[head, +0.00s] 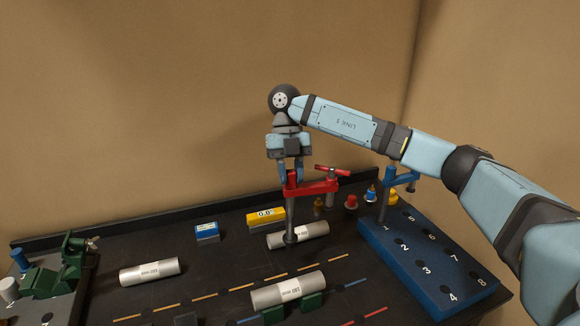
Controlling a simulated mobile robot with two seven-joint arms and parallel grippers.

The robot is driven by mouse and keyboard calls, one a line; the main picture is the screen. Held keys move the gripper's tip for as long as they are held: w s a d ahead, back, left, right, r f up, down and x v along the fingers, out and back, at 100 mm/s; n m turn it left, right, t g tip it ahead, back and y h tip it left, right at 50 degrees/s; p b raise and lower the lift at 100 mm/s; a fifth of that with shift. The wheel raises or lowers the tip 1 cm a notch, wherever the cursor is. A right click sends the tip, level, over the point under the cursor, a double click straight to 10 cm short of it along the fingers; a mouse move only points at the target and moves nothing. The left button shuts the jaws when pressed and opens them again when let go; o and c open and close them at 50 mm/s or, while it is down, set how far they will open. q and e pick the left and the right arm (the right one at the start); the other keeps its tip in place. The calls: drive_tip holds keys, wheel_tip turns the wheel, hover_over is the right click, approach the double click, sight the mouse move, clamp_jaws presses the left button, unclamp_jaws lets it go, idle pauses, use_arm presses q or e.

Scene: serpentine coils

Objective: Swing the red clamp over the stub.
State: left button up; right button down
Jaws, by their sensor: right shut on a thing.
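The red clamp (318,187) has a red arm, a red cross handle at its right end and a grey post (291,218) hanging down from its left end. My right gripper (293,180) points down and is shut on the left end of the red clamp, above the post. The post's lower end overlaps a grey labelled cylinder (315,231); I cannot tell whether they touch. Another grey cylinder (270,297) rests on green cradles in front, and a third (140,274) lies at left. I cannot tell which piece is the stub. My left gripper is out of view.
A blue block (380,246) with numbered holes stands at right, with a blue clamp (400,178) upright on it. A yellow box (265,217), a blue box (207,231) and small coloured knobs stand at the back. A green fixture (48,281) is at far left.

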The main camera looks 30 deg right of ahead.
sight(296, 195)
drive_tip(key=m, duration=0.2)
drive_tip(key=f+m+t+y, duration=0.1)
drive_tip(key=m, duration=0.1)
drive_tip(key=shift+s+m+y, duration=0.1)
drive_tip(key=shift+m+y, duration=0.2)
drive_tip(key=shift+m, duration=0.1)
drive_tip(key=m, duration=0.1)
drive_tip(key=m+t, duration=0.1)
drive_tip(key=m, duration=0.1)
drive_tip(key=shift+d+f+y+p, duration=0.1)
drive_tip(key=shift+f+y+p, duration=0.2)
drive_tip(key=shift+y, duration=0.1)
drive_tip(key=m+t, duration=0.1)
drive_tip(key=m, duration=0.1)
drive_tip(key=f+m+t, duration=0.1)
drive_tip(key=m, duration=0.2)
drive_tip(key=shift+s+d+m, duration=0.15)
drive_tip(key=shift+m, duration=0.15)
drive_tip(key=m, duration=0.1)
drive_tip(key=m+t, duration=0.1)
drive_tip(key=shift+f+m, duration=0.2)
drive_tip(key=shift+m, duration=0.1)
wheel_tip(296, 195, down, 5)
drive_tip(key=b, duration=0.3)
drive_tip(key=shift+r+b, duration=0.15)
drive_tip(key=shift+b, duration=0.15)
